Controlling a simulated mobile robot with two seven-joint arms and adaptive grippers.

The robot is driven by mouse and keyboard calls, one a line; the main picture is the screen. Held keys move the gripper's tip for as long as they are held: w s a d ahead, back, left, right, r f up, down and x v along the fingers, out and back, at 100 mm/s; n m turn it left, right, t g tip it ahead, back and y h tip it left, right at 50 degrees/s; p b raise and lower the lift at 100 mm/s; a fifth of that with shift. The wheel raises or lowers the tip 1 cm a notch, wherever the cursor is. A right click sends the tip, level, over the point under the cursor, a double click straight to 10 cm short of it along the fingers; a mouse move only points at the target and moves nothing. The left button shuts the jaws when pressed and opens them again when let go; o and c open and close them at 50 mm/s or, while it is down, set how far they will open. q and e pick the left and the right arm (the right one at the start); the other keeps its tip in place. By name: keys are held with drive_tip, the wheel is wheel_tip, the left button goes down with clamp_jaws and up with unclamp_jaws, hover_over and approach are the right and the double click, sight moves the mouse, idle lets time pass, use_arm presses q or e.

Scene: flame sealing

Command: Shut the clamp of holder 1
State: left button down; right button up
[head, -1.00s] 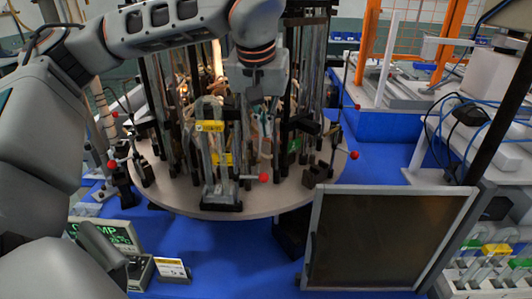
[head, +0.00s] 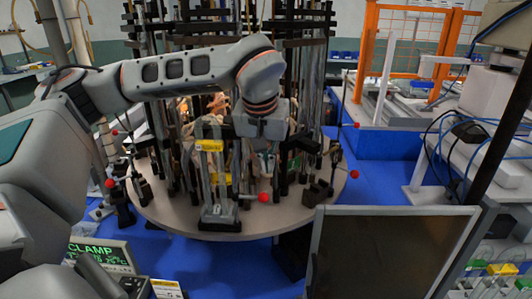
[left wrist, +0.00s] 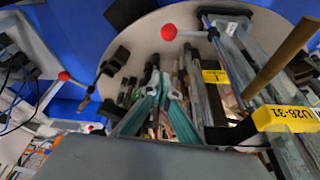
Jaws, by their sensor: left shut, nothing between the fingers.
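The holder (head: 220,212) at the front of the round table has a tall glass piece with a yellow label (head: 209,146). Its clamp lever ends in a red ball (head: 264,197) pointing right; the clamp also shows in the left wrist view (left wrist: 168,32). My left gripper (head: 263,147) is above and slightly right of that holder, apart from the red ball. Its fingers (left wrist: 169,86) are shut and empty among the upright tubes. Its tips are partly lost against the clutter in the head view. My right gripper is out of sight.
The round table (head: 285,210) is crowded with upright rods, glass tubes and red-ball levers. A dark panel (head: 390,250) stands at the front right. A screen (head: 97,255) at lower left reads CLAMP. The blue surface between them is mostly clear.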

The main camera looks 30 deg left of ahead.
use_arm(q)
drive_tip(key=s+f, duration=0.1)
drive_tip(key=f, duration=0.1)
drive_tip(key=s+d+f, duration=0.1)
drive_tip(key=f, duration=0.1)
drive_tip(key=shift+s, duration=0.3)
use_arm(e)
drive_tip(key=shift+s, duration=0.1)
use_arm(q)
drive_tip(key=shift+s+d+p, duration=0.1)
drive_tip(key=shift+d+p, duration=0.1)
drive_tip(key=shift+p, duration=0.3)
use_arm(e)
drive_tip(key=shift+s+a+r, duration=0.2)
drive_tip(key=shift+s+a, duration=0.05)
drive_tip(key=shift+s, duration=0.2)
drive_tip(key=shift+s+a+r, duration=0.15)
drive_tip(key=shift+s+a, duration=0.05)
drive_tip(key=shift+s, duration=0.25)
